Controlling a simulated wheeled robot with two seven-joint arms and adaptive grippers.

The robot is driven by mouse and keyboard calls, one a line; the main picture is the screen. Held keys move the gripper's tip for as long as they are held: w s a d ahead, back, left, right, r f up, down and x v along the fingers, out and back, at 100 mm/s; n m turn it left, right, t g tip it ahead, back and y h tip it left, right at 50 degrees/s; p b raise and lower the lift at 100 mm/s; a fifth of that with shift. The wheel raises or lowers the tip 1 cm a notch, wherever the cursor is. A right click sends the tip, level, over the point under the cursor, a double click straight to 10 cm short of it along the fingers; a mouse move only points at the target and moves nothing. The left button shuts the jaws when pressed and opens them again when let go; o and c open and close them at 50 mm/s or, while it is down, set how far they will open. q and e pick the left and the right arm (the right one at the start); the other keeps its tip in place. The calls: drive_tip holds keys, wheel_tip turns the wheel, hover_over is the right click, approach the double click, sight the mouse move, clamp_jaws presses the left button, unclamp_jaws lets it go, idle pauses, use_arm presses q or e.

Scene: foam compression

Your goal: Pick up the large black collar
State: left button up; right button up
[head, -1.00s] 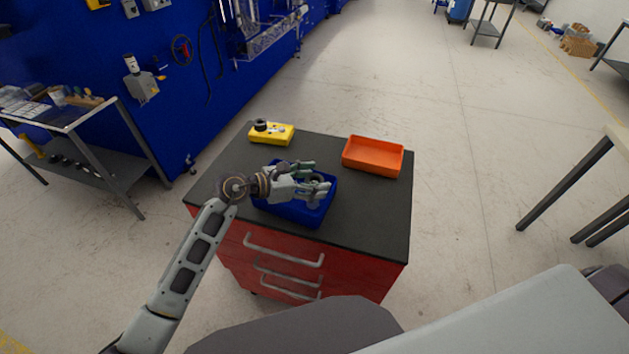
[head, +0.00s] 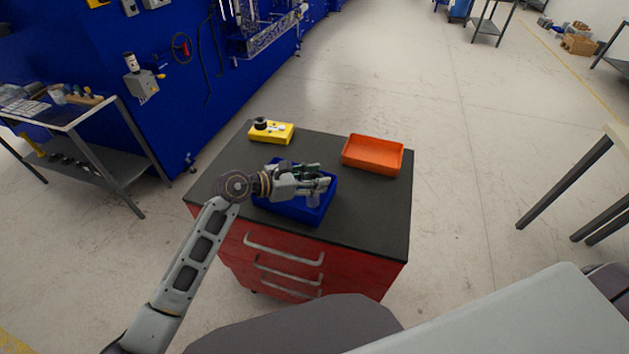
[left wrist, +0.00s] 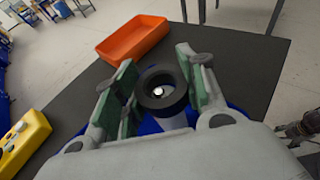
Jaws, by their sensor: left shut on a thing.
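My left gripper (head: 318,181) is over the blue bin (head: 322,214) on the cart. In the left wrist view, its green-padded fingers (left wrist: 158,80) are shut on the large black collar (left wrist: 152,100), a thick dark ring with a round hole. A pale cylinder (left wrist: 174,122) shows just below the collar; I cannot tell whether they touch. In the head view the fingers mostly hide the collar.
An orange tray (head: 372,168) stands at the cart's back right. A yellow block (head: 284,137) with a small black part (head: 261,124) on it is at the back left. The dark cart top (head: 365,215) is clear at the right and front.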

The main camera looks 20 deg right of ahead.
use_arm(q)
drive_tip(key=shift+r, duration=0.1)
use_arm(e)
drive_tip(key=shift+d, duration=0.1)
use_arm(q)
drive_tip(key=shift+r, duration=0.5)
drive_tip(key=shift+r+b, duration=1.55)
drive_tip(key=shift+r, duration=11.85)
use_arm(e)
drive_tip(key=shift+d+f, duration=0.35)
drive_tip(key=shift+f, duration=0.45)
drive_tip(key=shift+d+f, duration=0.3)
drive_tip(key=shift+f, duration=0.5)
drive_tip(key=shift+a, duration=0.1)
